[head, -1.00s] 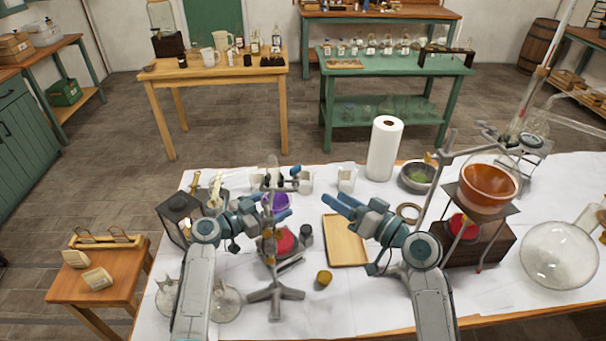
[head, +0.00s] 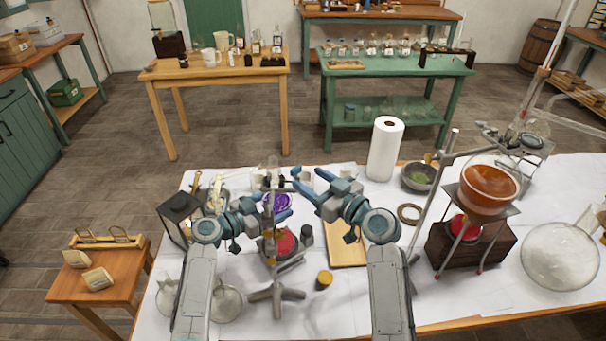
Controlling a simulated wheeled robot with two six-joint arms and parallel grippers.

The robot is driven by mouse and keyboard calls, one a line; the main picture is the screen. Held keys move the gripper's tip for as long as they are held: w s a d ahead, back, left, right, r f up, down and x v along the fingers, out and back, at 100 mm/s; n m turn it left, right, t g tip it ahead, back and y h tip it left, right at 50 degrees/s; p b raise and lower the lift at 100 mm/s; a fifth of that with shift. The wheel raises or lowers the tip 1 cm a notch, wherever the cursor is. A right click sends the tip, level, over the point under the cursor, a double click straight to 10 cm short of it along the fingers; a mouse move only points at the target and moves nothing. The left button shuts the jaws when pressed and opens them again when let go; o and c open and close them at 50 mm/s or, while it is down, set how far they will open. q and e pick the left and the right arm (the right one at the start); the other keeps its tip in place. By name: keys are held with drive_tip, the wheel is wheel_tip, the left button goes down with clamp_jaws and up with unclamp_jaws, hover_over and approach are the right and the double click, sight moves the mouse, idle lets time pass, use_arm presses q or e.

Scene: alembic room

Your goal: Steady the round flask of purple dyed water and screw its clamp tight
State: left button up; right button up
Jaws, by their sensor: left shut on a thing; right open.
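The round flask of purple dyed water (head: 278,203) is held in the stand (head: 274,294), above a red-topped burner (head: 281,242). My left gripper (head: 286,208) comes in from the left and is shut on the flask; its fingers cover part of the glass. My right gripper (head: 299,180) is open, its fingers pointing left toward the stand's rod, just above and right of the flask. The clamp at the flask's neck is small and mostly hidden behind the grippers, so its screw cannot be made out. I cannot tell whether the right fingers touch it.
A wooden tray (head: 348,254) lies under my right arm. A yellow-topped jar (head: 323,279) stands right of the stand's foot. A paper roll (head: 385,149), a bowl (head: 419,177) and an orange flask (head: 490,188) on its own stand are to the right. A dark lantern (head: 178,210) stands left.

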sight(299, 171)
drive_tip(key=shift+x, duration=1.75)
drive_tip(key=c, duration=1)
drive_tip(key=shift+w+d+n+g+y, duration=0.2)
drive_tip(key=shift+n+g+y, duration=0.5)
drive_tip(key=shift+g+y, duration=0.1)
drive_tip(key=shift+w+d+n+g+y, duration=0.1)
drive_tip(key=shift+w+n+g+y, duration=0.05)
drive_tip(key=shift+n+g+y, duration=1.4)
drive_tip(key=shift+h, duration=0.25)
drive_tip(key=o, duration=1)
